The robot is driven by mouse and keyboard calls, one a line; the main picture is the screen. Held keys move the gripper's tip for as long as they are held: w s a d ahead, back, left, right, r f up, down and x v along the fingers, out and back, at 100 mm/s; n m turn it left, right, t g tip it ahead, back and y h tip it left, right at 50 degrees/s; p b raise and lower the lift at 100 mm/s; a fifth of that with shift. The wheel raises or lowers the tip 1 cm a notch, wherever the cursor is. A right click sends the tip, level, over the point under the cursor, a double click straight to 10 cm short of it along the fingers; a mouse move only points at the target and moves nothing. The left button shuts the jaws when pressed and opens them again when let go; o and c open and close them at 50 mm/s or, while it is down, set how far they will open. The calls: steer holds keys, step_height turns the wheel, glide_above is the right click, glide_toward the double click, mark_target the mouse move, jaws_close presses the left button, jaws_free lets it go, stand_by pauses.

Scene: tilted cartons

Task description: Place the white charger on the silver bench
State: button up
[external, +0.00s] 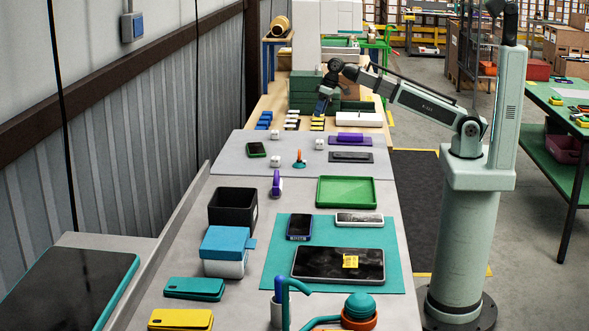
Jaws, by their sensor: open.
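Several small white blocks that look like chargers stand on a pale grey mat: one at the back (275,134), one at the front left (275,161) and one at the right (319,143). I cannot tell which one is the task's charger. The silver bench (185,225) is the long grey worktop running toward the camera, with the pale mat at its far end. My gripper (321,110) is open, pointing down over the wooden table beyond the mat, above rows of small blocks. Its fingertips are small here, and I see nothing held.
Rows of blue (264,120) and yellow (317,124) blocks lie under my gripper, beside green crates (305,85). A black bin (233,207), green tray (346,192), blue-lidded box (224,250) and teal mat (277,270) with devices crowd the bench. Some bare grey remains between them.

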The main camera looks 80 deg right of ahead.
steer(key=w+m+y, duration=0.1)
steer(key=m, duration=0.2)
steer(key=m+g+y, duration=0.3)
steer(key=m+g, duration=0.1)
steer(key=m, duration=0.8)
glide_toward(320, 141)
steer(key=x, duration=0.4)
steer(key=shift+s+d+f, duration=0.1)
steer(key=shift+s+d, duration=0.2)
steer(key=shift+d, duration=0.05)
steer(key=shift+w+x, duration=0.15)
steer(key=shift+x, duration=1.3)
steer(key=shift+w+x, duration=0.2)
steer(key=shift+x, duration=1.3)
